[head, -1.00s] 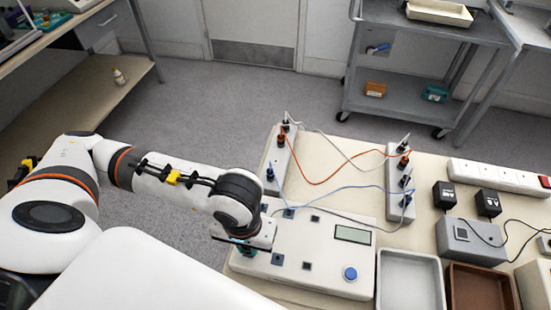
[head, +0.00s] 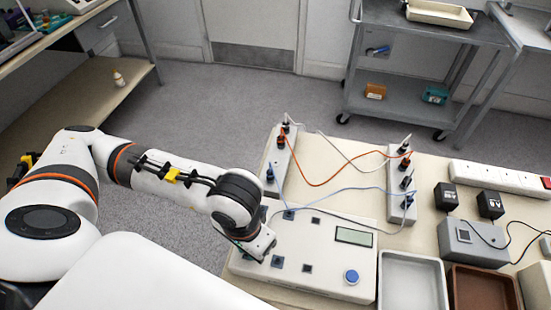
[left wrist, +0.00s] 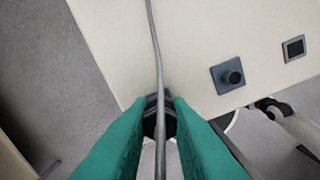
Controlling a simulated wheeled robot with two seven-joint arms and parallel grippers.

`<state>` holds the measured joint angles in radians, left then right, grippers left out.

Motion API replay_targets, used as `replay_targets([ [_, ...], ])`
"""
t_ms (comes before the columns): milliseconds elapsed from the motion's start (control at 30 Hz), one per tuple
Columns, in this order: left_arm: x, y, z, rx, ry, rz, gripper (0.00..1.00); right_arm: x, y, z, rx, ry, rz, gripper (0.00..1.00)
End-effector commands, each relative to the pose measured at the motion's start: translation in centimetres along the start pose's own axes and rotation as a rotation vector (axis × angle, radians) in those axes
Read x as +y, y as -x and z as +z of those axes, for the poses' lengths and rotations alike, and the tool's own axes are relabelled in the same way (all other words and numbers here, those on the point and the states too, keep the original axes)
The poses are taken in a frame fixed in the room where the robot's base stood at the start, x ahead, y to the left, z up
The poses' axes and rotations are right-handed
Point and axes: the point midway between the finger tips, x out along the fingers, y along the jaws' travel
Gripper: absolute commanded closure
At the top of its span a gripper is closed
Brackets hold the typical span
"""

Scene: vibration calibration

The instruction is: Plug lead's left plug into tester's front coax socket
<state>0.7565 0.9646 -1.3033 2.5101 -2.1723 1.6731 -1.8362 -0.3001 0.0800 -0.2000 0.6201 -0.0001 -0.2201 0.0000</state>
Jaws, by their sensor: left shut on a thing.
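The tester (head: 325,260) is a pale box with a display and a blue button. In the head view my left gripper (head: 266,256) is over its left front part, its fingertips hidden by the wrist. In the left wrist view the green fingers (left wrist: 160,105) are shut on a dark plug (left wrist: 160,120). The lead's grey cable (left wrist: 155,50) runs up from it. A bluish edge shows just behind the plug; whether they touch is unclear. My right gripper is not visible.
A smaller square port (left wrist: 294,48) is beside that socket. Two strips with plugged leads stand behind the tester, one left (head: 279,160) and one right (head: 401,180). A grey tray (head: 410,285) and a brown tray (head: 478,292) are to its right.

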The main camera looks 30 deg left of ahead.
Motion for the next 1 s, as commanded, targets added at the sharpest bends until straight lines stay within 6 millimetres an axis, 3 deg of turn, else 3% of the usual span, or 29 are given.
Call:
replay_targets([
  [100,0.02,0.07,0.07,-0.003,-0.108,0.0,1.0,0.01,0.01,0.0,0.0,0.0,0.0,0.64],
  [333,0.01,0.05,0.05,-0.002,-0.127,0.0,1.0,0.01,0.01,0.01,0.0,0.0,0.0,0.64],
  [367,0.01,0.05,0.05,-0.002,-0.127,0.0,0.78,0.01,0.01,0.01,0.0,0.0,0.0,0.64],
  [500,0.01,0.04,0.03,-0.001,-0.126,0.0,0.57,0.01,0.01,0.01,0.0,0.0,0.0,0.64],
  [1000,0.0,0.95,0.01,0.0,-0.124,0.0,0.57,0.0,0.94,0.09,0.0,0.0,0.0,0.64],
])
